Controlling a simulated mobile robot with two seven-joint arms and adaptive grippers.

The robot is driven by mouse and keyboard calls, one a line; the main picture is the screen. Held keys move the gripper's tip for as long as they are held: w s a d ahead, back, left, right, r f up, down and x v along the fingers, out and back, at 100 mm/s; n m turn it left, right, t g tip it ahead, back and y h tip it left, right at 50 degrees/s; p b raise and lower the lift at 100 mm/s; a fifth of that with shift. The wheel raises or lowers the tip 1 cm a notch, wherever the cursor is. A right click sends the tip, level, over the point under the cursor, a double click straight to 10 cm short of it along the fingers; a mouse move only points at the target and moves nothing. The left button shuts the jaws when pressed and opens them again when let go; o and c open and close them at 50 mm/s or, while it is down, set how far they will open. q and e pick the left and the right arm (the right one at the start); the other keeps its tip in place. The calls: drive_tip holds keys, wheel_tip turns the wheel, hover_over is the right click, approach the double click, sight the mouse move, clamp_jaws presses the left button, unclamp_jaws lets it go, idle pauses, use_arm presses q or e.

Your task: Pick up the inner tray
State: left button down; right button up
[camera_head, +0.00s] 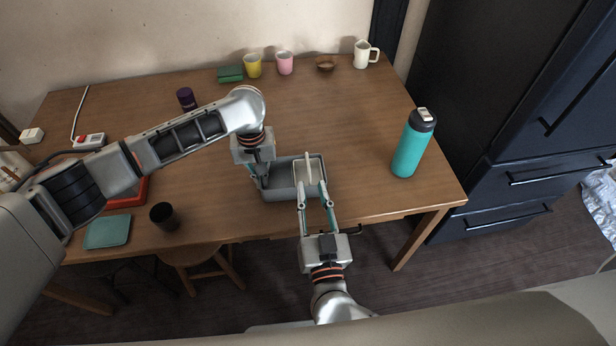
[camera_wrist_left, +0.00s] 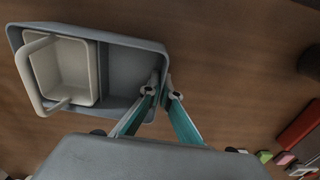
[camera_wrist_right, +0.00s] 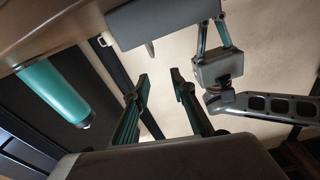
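The inner tray (camera_head: 315,174) is a small cream tray with an upright handle. It sits in the right part of a larger grey box (camera_head: 281,192) on the table. The left wrist view shows the tray (camera_wrist_left: 73,69) inside the box (camera_wrist_left: 120,45), with free space beside it. My left gripper (camera_head: 262,175) straddles the box's left end wall; its fingertips (camera_wrist_left: 161,93) close on that wall, one inside and one outside. My right gripper (camera_head: 313,188) is open at the box's front right, near the tray. Its fingers (camera_wrist_right: 160,76) have nothing between them in the right wrist view.
A teal bottle (camera_head: 411,148) stands on the right. A dark cup (camera_head: 163,216) and teal pad (camera_head: 108,231) lie front left. A purple can (camera_head: 186,98) stands behind my left arm. Mugs (camera_head: 253,66) line the back. The table between box and bottle is clear.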

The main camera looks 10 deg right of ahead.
sight(308, 163)
drive_tip(key=shift+s+d+f+m+g, duration=0.1)
drive_tip(key=shift+s+f+m+g, duration=0.25)
drive_tip(key=shift+s+f, duration=0.35)
drive_tip(key=shift+w+f+h, duration=0.15)
drive_tip(key=shift+f+h, duration=0.15)
drive_tip(key=w, duration=1.1)
drive_tip(key=shift+w, duration=0.2)
clamp_jaws()
